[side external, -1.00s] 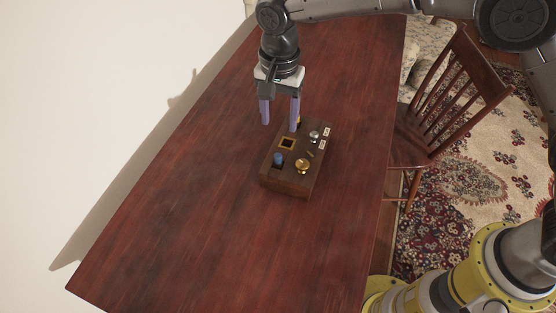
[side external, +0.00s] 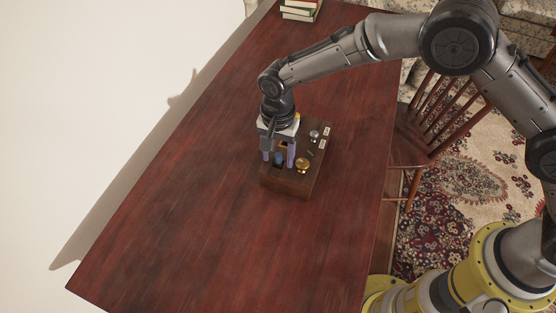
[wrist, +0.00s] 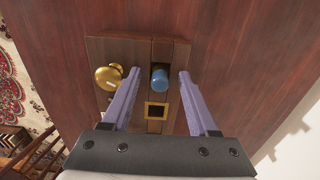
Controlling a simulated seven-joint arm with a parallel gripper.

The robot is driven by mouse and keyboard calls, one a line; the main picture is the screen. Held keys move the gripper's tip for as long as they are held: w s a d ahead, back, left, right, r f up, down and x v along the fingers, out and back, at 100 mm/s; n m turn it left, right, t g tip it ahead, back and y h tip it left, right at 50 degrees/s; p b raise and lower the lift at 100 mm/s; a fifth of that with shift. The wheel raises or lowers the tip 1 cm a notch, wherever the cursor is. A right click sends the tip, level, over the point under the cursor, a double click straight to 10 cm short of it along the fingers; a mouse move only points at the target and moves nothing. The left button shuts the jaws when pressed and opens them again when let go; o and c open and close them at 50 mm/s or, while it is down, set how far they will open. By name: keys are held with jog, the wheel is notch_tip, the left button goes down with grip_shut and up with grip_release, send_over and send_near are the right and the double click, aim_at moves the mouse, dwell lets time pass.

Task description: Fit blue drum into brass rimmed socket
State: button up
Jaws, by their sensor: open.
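The blue drum (wrist: 160,79) stands in the wooden block, between my gripper's two purple fingers in the wrist view. In the side view the drum (side external: 279,158) shows between the fingers near the block's front left. My gripper (side external: 278,160) is open, with its fingers down on either side of the drum; I cannot tell whether they touch it. In the wrist view my gripper (wrist: 158,75) has a visible gap on both sides of the drum. The brass rimmed socket (wrist: 156,111) is a square opening next to the drum and looks empty. In the side view it is mostly hidden by my gripper.
The wooden block (side external: 290,183) sits on a dark red table (side external: 190,220). A brass knob (side external: 302,165) stands to the right of the drum, with a silver knob (side external: 314,135) farther back. Books (side external: 300,10) lie at the table's far end. The table around the block is clear.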

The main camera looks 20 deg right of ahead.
jog(key=shift+f, duration=0.1)
jog(key=shift+c, duration=0.3)
grip_shut()
jog(key=shift+r, duration=0.2)
